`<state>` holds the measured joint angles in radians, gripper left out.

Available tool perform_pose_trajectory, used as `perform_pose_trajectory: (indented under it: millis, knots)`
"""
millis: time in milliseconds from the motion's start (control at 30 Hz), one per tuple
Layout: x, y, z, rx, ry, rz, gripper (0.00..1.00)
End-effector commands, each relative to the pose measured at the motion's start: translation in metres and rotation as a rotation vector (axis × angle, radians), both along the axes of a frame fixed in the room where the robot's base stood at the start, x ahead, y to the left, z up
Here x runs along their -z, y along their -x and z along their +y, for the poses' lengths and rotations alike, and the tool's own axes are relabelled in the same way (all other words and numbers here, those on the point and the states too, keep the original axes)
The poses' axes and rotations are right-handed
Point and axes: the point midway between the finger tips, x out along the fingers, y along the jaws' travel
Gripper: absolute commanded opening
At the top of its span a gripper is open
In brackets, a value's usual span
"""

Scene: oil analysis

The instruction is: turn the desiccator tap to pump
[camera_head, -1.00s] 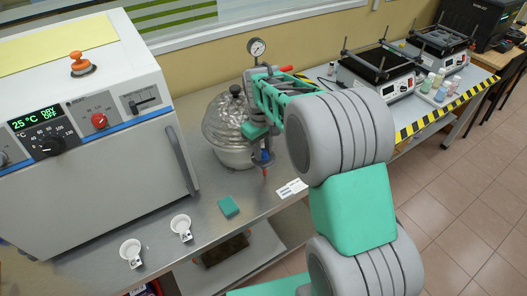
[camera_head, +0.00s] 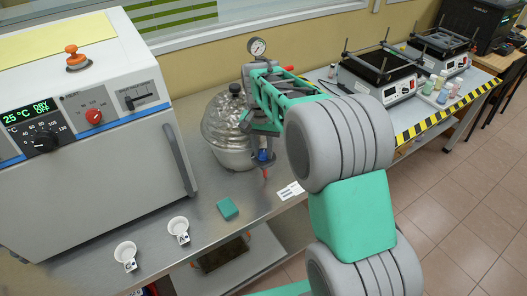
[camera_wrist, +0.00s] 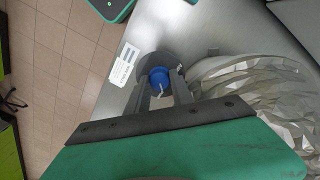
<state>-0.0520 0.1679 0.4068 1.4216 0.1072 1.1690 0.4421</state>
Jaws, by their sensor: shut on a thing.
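The glass desiccator (camera_head: 226,128) stands on the steel bench, with faceted clear walls and a dark lid knob. Its blue tap (camera_head: 263,155) is at the right front side, with a red tip below it. In the wrist view the blue tap (camera_wrist: 159,77) has a pale mark on its face and sits between my fingers. My gripper (camera_wrist: 162,84) is shut on the tap. In the head view my arm hides part of the desiccator and most of the fingers. I cannot read which position the tap points to.
A pressure gauge (camera_head: 257,47) stands behind the desiccator. A drying oven (camera_head: 90,140) is on the left. A teal block (camera_head: 228,208), two white cups (camera_head: 178,228) and a printed card (camera_head: 290,190) lie near the bench's front edge. Hotplates (camera_head: 378,72) stand at the right.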

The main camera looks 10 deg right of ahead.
Motion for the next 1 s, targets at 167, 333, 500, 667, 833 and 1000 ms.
perform_pose_trajectory:
  millis: [167, 333, 500, 667, 833, 1000]
  knots:
    - [-0.0004, -0.0018, 0.0, 0.135, -0.001, -0.007, 0.0]
    - [-0.0009, -0.0017, 0.0, 0.232, 0.0, -0.005, 0.0]
    - [-0.0015, -0.0018, 0.0, 0.293, -0.001, -0.006, 0.0]
    - [-0.002, -0.002, 0.0001, 0.32, -0.001, -0.006, 0.0]
    - [-0.0023, -0.0019, 0.0, 0.327, -0.001, -0.006, 0.0]
    - [-0.0024, -0.002, 0.0, 0.327, -0.001, -0.006, 0.0]
